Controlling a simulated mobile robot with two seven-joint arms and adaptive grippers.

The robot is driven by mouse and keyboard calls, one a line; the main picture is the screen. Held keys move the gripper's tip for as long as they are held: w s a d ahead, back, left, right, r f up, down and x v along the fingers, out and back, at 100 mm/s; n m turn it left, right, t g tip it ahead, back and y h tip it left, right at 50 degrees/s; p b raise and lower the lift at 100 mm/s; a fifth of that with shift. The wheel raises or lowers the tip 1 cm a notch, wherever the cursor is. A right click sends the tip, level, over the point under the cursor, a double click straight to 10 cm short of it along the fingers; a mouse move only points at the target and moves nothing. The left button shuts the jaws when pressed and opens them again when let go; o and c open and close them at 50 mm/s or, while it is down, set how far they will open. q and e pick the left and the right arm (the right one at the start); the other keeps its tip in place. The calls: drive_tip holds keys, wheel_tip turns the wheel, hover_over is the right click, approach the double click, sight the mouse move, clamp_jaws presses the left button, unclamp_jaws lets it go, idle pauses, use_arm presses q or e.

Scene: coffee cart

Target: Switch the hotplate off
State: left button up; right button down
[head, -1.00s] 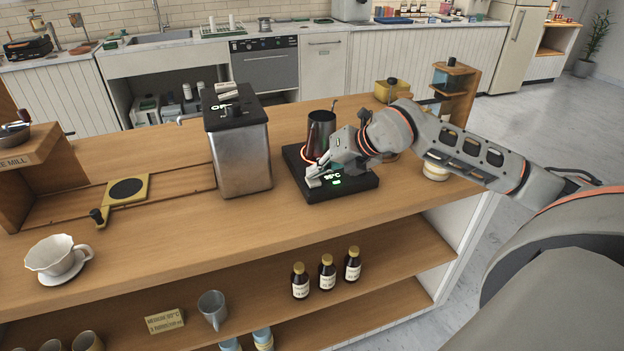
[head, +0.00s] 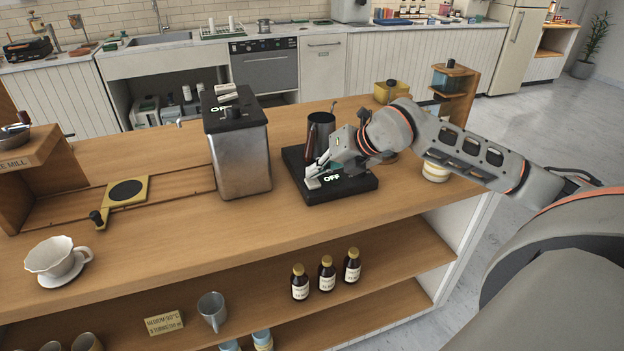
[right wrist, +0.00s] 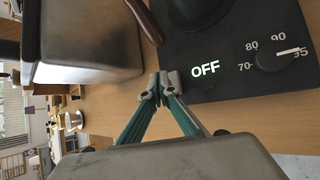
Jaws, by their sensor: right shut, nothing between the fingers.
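The hotplate (head: 352,189) is a flat black slab on the wooden counter. Its display reads OFF in white in the head view, and OFF also shows in the right wrist view (right wrist: 205,69). A dial marked 70, 80, 90 and 95 (right wrist: 274,57) sits beside the display. A dark metal pitcher (head: 321,130) stands on the hotplate, partly hidden by my arm. My right gripper (head: 311,180) is shut and empty at the hotplate's front edge, close to the display; its fingertips (right wrist: 160,88) meet in the right wrist view. My left gripper is not in view.
A steel tank with a black lid (head: 240,155) stands just left of the hotplate. A white dripper on a saucer (head: 57,258) is at the counter's left. Brown bottles (head: 327,277) stand on the shelf below.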

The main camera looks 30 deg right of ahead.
sight(316, 182)
drive_tip(key=shift+r, duration=0.45)
wheel_tip(316, 182, up, 6)
drive_tip(key=p, duration=0.3)
idle(0.4)
idle(0.4)
